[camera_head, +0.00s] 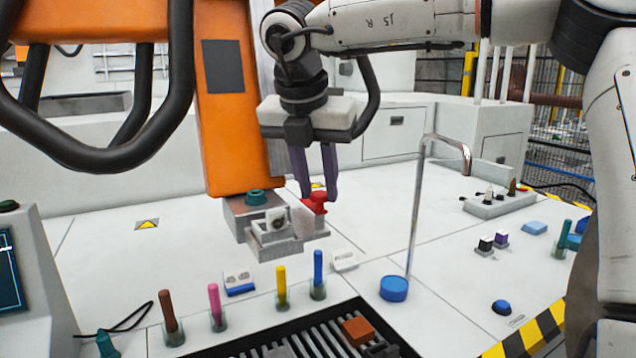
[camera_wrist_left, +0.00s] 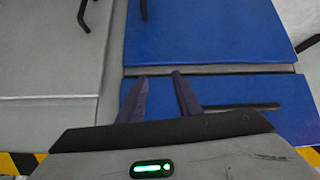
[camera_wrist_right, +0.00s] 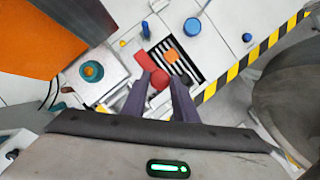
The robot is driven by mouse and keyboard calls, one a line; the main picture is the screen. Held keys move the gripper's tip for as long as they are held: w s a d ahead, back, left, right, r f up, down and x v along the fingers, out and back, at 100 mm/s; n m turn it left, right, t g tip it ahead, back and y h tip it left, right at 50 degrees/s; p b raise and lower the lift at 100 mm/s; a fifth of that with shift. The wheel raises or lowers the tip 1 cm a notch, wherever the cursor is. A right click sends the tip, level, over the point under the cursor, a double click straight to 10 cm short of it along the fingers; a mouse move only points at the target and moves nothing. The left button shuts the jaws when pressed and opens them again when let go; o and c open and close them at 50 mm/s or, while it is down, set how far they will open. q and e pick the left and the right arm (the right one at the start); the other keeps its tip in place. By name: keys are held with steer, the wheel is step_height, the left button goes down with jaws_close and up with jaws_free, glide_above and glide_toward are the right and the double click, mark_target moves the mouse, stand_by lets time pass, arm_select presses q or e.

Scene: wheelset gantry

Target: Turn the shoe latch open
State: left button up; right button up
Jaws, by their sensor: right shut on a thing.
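The red shoe latch (camera_head: 318,203) stands at the right side of a grey metal block (camera_head: 275,240) under the orange column. My right gripper (camera_head: 318,193) reaches down onto it from above, with its dark fingers shut on its upper part. In the right wrist view the red latch (camera_wrist_right: 152,72) shows at the tips of my right gripper (camera_wrist_right: 159,82), partly hidden by the fingers. My left gripper (camera_wrist_left: 160,78) shows only in its own wrist view. Its fingers are apart with nothing between them, above a blue panel (camera_wrist_left: 210,40).
The orange column (camera_head: 235,100) stands close to the left of my right gripper. A teal knob (camera_head: 256,197) sits on its foot. Coloured pegs stand in holders in front, including a yellow peg (camera_head: 281,285). A bent metal rod (camera_head: 416,210) rises from a blue base to the right.

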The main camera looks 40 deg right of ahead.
steer(key=o, duration=1.1)
steer(key=shift+c, duration=0.2)
steer(key=p+v, duration=0.1)
steer(key=v, duration=0.9)
steer(key=shift+r+p, duration=0.2)
steer(key=shift+p, duration=0.2)
